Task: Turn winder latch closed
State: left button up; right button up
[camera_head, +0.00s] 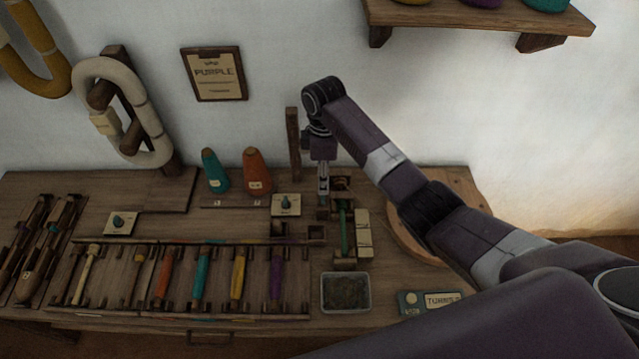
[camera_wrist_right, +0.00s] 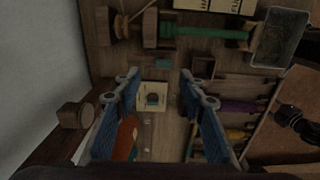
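The winder is a small wooden frame with a green spindle (camera_head: 345,230), which also shows along the top of the right wrist view (camera_wrist_right: 205,32). I cannot make out for certain which part is its latch. My right gripper (camera_head: 323,192) points down over the table's back, beside the winder. Its two blue-padded fingers (camera_wrist_right: 163,85) are apart, with nothing visible held between them. My left gripper is not visible.
Teal (camera_head: 214,170) and orange (camera_head: 257,172) cones stand left of my right gripper. A wooden post (camera_head: 293,145) rises behind. A grey tray (camera_head: 345,308) sits in front of the winder. Another knob plate (camera_head: 121,223) and a rack of coloured shuttles fill the left.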

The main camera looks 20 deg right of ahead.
aim_at(323, 197)
jog(key=f, duration=0.2)
jog(key=s+f, duration=0.1)
jog(key=f, duration=0.1)
jog(key=shift+w+f, duration=0.2)
jog(key=shift+f, duration=1.15)
jog(key=c, duration=0.7)
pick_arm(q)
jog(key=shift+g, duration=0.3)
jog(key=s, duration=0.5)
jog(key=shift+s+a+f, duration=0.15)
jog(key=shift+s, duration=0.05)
pick_arm(e)
grip_shut()
